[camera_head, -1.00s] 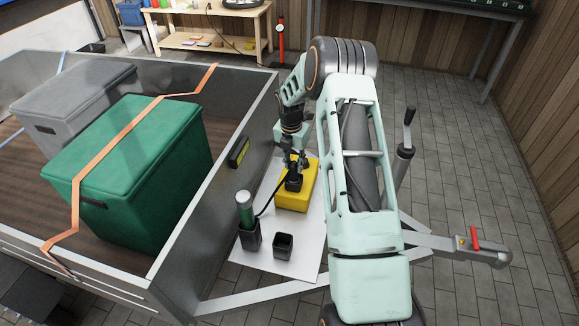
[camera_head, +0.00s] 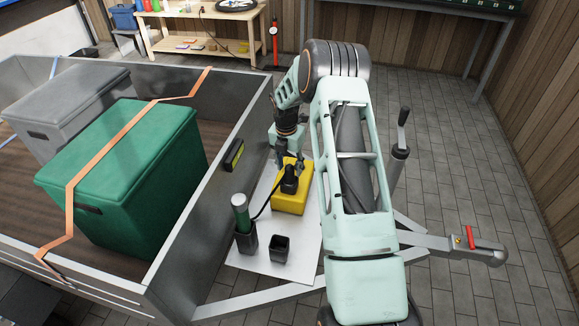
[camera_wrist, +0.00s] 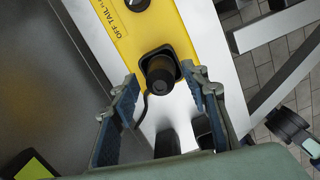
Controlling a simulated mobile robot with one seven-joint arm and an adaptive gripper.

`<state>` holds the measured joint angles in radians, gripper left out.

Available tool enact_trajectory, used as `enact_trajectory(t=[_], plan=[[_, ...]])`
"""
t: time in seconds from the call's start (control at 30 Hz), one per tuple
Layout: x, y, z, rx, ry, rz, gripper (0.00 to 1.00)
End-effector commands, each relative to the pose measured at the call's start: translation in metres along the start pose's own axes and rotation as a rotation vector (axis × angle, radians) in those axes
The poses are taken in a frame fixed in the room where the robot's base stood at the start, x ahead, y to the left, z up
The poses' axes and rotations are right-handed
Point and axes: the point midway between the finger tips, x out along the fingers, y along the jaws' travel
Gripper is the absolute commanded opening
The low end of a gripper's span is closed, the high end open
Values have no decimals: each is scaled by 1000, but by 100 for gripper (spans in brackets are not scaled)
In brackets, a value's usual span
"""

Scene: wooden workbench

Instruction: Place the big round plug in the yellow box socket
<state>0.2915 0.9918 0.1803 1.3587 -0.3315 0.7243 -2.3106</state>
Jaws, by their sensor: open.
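The yellow box (camera_head: 291,202) stands on a white board beside the trailer wall. The big round black plug (camera_head: 290,181) stands upright at the yellow box's socket, with a black cable running off to the left. In the wrist view the plug (camera_wrist: 160,74) shows end-on inside the dark square socket collar (camera_wrist: 157,55) on the yellow face; how deep it sits cannot be told. My gripper (camera_wrist: 160,77) is open, one finger on each side of the plug in the picture, with gaps between. In the head view my gripper (camera_head: 284,157) is just behind the plug, partly hidden.
The trailer wall (camera_head: 215,195) rises close on the left. A knob (camera_wrist: 137,4) is on the yellow box.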

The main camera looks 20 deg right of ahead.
Motion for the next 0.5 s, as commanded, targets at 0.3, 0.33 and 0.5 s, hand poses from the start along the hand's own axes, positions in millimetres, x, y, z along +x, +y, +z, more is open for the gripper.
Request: enact_trajectory(t=[0.3,0.33,0.5], plan=[[-61,0,2,0,-4,2,42],[-68,0,2,0,-4,2,42],[-99,0,1,0,-2,1,42]])
